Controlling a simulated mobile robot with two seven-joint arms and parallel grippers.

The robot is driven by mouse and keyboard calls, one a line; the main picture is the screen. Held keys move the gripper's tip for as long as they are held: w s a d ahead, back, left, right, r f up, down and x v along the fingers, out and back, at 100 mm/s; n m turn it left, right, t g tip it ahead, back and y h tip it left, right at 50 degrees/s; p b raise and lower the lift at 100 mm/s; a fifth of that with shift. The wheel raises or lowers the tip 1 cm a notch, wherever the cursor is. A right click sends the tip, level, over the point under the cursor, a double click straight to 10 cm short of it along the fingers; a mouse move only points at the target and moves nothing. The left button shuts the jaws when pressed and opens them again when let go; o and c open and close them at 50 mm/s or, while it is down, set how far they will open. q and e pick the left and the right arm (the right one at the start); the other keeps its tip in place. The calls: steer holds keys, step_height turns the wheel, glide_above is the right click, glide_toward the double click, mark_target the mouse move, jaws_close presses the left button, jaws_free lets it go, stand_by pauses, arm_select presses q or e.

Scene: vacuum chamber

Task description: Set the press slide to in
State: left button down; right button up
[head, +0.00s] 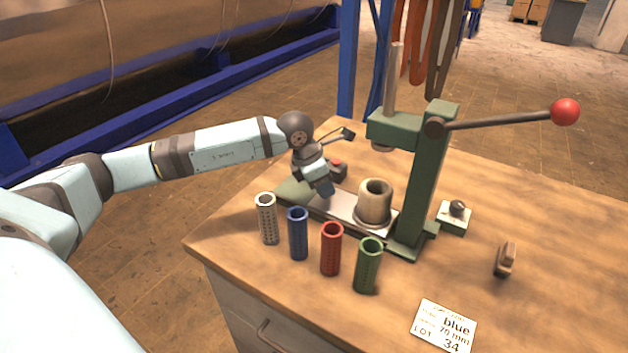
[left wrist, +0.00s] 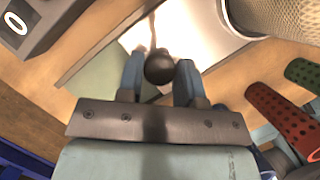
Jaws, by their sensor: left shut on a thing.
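The green arbor press (head: 420,180) stands on the wooden bench, with its red-tipped lever out to the right. Its press slide (head: 335,207) is a pale metal plate on the green base, carrying a tan hollow cup (head: 375,203). The cup sits to the left of the press column. My left gripper (head: 322,188) is at the slide's left end. In the left wrist view, my left gripper (left wrist: 159,78) is shut on the slide's dark round knob (left wrist: 159,66), with a finger on each side. The pale plate (left wrist: 190,32) extends beyond it. My right gripper is not in view.
White, blue (head: 298,235), red (head: 331,250) and green (head: 368,266) perforated tubes stand close along the slide's near side. A label card (head: 443,326) lies at the front.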

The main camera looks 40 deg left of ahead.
arm_select(q)
steer(key=shift+d, duration=0.2)
steer(key=c, duration=0.8)
jaws_free()
steer(key=shift+d, duration=0.15)
steer(key=shift+r, duration=0.1)
steer(key=shift+a+r, duration=0.25)
steer(key=v, duration=1.3)
steer(key=shift+s+d+p, duration=0.1)
steer(key=shift+s+p, duration=0.05)
steer(key=shift+p, duration=0.2)
